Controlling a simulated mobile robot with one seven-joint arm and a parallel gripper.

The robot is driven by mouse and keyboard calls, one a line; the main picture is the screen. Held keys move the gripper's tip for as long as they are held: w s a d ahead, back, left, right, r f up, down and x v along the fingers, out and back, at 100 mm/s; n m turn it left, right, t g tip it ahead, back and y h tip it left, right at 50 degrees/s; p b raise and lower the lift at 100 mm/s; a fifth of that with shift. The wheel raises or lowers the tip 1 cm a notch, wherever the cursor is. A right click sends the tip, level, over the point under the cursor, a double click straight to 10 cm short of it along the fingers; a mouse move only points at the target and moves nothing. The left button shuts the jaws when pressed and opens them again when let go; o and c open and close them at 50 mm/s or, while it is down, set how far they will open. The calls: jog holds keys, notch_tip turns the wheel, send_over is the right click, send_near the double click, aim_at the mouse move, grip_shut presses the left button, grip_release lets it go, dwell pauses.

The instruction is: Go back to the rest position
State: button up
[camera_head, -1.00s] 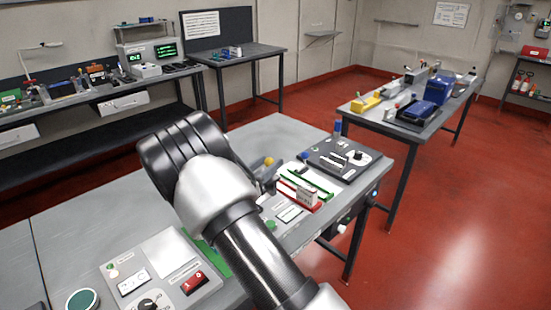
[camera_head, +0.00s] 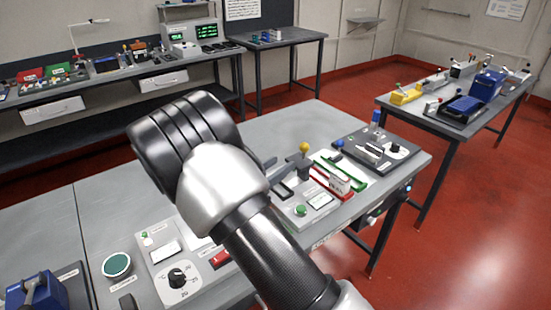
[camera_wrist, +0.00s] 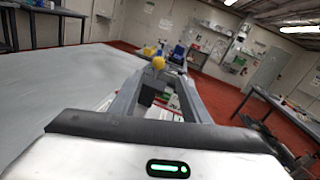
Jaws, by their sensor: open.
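My gripper (camera_wrist: 163,74) shows in the wrist view with its two grey fingers pointing forward. It is open, and I see nothing held in it. A yellow ball knob (camera_wrist: 158,62) appears at the fingertips there; I cannot tell whether they touch it. In the head view my arm covers the middle of the picture and hides most of the gripper. The yellow knob (camera_head: 304,147) stands on the bench device (camera_head: 312,203) just right of the arm.
The grey workbench (camera_head: 265,130) lies under my arm. It carries a green-and-red rack (camera_head: 345,180), a black dial panel (camera_head: 378,155) and a control panel (camera_head: 185,270). A side table (camera_head: 440,125) stands at right. Red floor (camera_head: 480,230) is clear between them.

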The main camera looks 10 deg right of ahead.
jog(key=s+d+r+m+g+y+p, duration=0.35)
jog(key=s+d+r+m+g, duration=0.7)
jog(key=s+d+m, duration=0.45)
jog(key=s+a+r+m+t+y+p, duration=0.2)
jog(key=s+a+r+m+y, duration=0.2)
jog(key=s, duration=0.4)
jog(key=s+a+r+m+t+y+p, duration=0.2)
jog(key=s+a+r+m+y, duration=0.2)
jog(key=s+r+m+y, duration=0.2)
jog(key=s+r+m, duration=0.1)
jog(key=s+m, duration=0.1)
jog(key=m, duration=0.1)
jog(key=shift+s+r+m, duration=0.25)
jog(key=shift+s+m, duration=0.05)
jog(key=shift+s, duration=0.05)
